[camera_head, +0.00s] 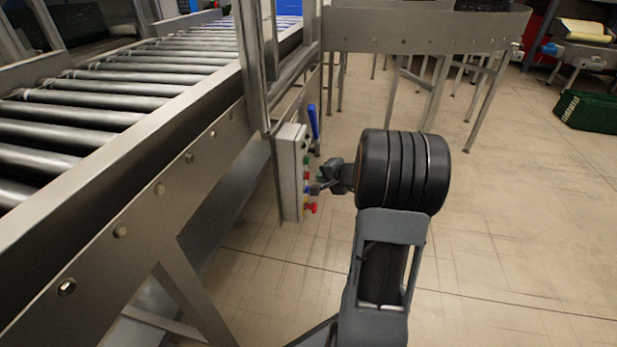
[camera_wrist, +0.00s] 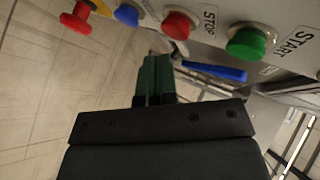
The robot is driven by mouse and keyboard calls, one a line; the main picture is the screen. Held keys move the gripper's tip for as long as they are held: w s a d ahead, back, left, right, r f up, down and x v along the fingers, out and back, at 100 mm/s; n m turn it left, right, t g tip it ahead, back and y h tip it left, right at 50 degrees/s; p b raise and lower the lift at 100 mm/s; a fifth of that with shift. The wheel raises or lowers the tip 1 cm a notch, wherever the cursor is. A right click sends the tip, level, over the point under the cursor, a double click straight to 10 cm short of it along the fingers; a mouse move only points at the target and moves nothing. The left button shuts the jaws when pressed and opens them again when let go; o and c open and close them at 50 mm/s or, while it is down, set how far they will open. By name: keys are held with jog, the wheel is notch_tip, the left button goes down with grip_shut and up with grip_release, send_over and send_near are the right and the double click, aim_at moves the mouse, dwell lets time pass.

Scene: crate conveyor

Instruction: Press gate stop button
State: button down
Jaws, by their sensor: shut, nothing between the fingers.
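A grey control box (camera_head: 291,172) is fixed to the side of the conveyor frame. In the wrist view its face carries a red button (camera_wrist: 178,25) with the label STOP beside it. A green button (camera_wrist: 247,42) labelled START is to its right, and a blue button (camera_wrist: 128,14) is to its left. A red knob on a yellow base (camera_wrist: 75,20) is at the far left. My gripper (camera_wrist: 156,62) is shut and empty, its green fingers pointing at the panel just below and left of the red STOP button. In the head view my gripper (camera_head: 316,188) is close in front of the box; contact cannot be told.
A blue handle (camera_head: 313,122) stands beside the box; it also shows right of my fingers in the wrist view (camera_wrist: 215,72). The roller conveyor (camera_head: 110,95) fills the left. A green crate (camera_head: 590,114) is at the far right. The floor (camera_head: 520,220) to the right is clear.

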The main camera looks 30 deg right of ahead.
jog(key=shift+s+d+b, duration=0.4)
jog(key=shift+s+d, duration=1.3)
jog(key=shift+d, duration=0.1)
jog(key=s+a+r+n+g+y+p, duration=0.1)
jog(key=s+a+r+n+g+p, duration=0.2)
jog(key=a+r+p, duration=0.7)
jog(key=s+a+r+n+g+y+p, duration=0.15)
jog(key=a+r+n+p, duration=0.25)
jog(key=a+r+p, duration=0.6)
jog(key=s+a+r+n+g+h+p, duration=0.1)
jog(key=s+r+n+p, duration=0.1)
jog(key=s+r+p, duration=0.2)
jog(key=s+a+r+n+g+h+p, duration=0.1)
jog(key=s+a+r+n+h+p, duration=0.1)
jog(key=r+p, duration=0.5)
jog(key=s+a+r+n+g+h+p, duration=0.1)
jog(key=s+r+p, duration=0.4)
jog(key=r, duration=0.5)
jog(key=shift+s+a+r+n+h, duration=0.15)
jog(key=shift+s+a+n+h, duration=0.5)
jog(key=shift+n, duration=0.55)
jog(key=shift+w+a, duration=0.1)
